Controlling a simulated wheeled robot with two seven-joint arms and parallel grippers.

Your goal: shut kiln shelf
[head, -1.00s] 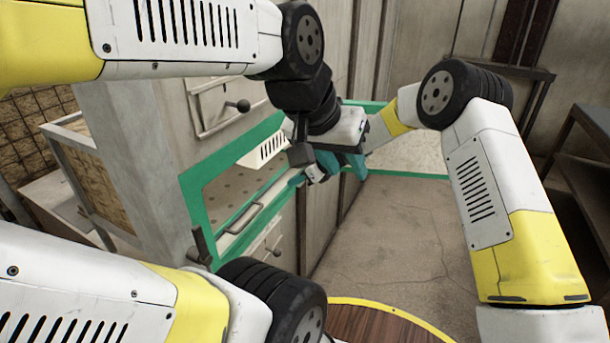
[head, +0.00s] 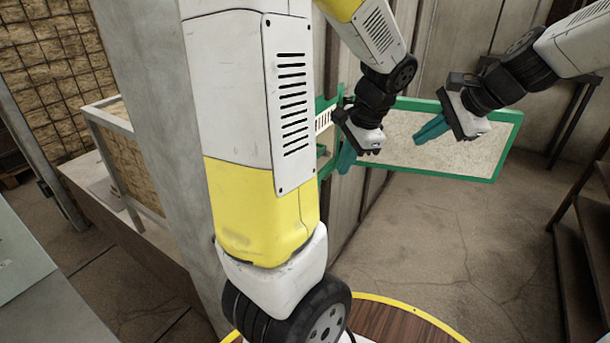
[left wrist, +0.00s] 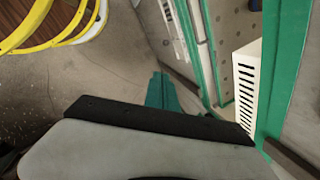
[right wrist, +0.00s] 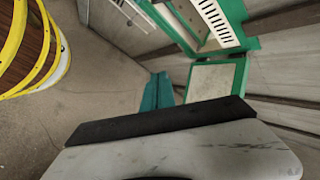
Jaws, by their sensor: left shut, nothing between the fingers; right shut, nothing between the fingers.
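The kiln is mostly hidden behind my left arm in the head view; a strip of its green frame (head: 326,168) shows. In the left wrist view, a pale surface with holes (left wrist: 243,50), which looks like the shelf, lies inside the green frame. How far out the shelf stands cannot be told. My left gripper (head: 346,158) is shut and empty, just right of the kiln opening. Its teal fingers also show in the left wrist view (left wrist: 163,92). My right gripper (head: 432,129) is shut and empty, in front of the green-framed speckled panel (head: 400,152).
A white slotted piece (right wrist: 216,22) sits by the kiln opening. A grey pillar (head: 160,130) and a wire-framed crate (head: 130,165) stand at left. A dark rack (head: 585,190) stands at right. The floor (head: 440,240) in the middle is bare. A yellow-rimmed round wooden surface (head: 395,322) is in front.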

